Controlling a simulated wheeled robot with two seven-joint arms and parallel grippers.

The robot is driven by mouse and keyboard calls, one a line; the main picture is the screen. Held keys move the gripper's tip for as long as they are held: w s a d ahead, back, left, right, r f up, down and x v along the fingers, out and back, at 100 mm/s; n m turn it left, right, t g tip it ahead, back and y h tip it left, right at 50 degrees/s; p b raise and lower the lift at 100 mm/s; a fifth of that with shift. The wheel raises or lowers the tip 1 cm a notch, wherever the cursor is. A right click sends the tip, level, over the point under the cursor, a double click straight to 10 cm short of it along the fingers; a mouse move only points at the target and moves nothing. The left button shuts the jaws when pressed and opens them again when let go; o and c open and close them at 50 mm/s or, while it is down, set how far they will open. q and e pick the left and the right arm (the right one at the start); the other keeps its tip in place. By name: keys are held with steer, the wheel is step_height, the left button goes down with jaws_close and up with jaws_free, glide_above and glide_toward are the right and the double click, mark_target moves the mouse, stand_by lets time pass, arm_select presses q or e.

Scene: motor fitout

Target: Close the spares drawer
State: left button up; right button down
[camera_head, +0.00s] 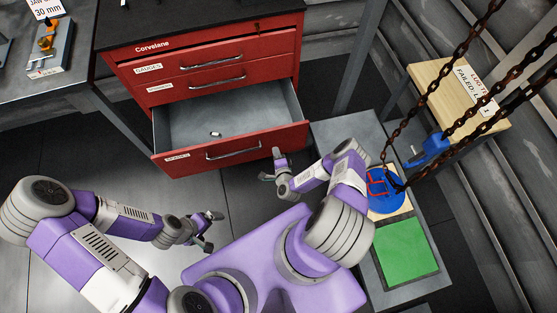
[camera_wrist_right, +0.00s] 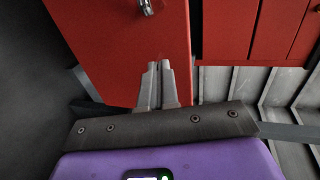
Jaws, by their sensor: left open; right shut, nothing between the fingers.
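The spares drawer (camera_head: 237,142) is the lowest red drawer of the cabinet and stands pulled well out. Its grey inside shows, with a small pale cylinder (camera_head: 215,134) lying in it. Its handle (camera_head: 232,153) is free, and its red front also shows in the right wrist view (camera_wrist_right: 105,45). My right gripper (camera_head: 278,153) is shut and empty at the right end of the drawer front. In its wrist view the fingertips (camera_wrist_right: 160,66) point at the front; contact cannot be told. My left gripper (camera_head: 213,231) is open and empty, below and apart from the drawer.
Two upper drawers (camera_head: 205,75) are shut. A grey bench (camera_head: 410,290) with a green mat (camera_head: 407,248) and a blue object (camera_head: 383,190) stands right of my right arm. Rusty chains (camera_head: 430,85) hang at the right. A grey workbench (camera_head: 35,92) stands at the left.

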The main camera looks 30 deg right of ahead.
mark_target(271, 135)
steer(key=x, duration=0.4)
steer(key=r+b+x, duration=0.1)
steer(key=x, duration=0.1)
steer(key=shift+w, duration=0.1)
arm_select(q)
steer(key=shift+f, duration=0.7)
arm_select(e)
steer(key=shift+w+d, duration=0.2)
steer(key=shift+w, duration=0.3)
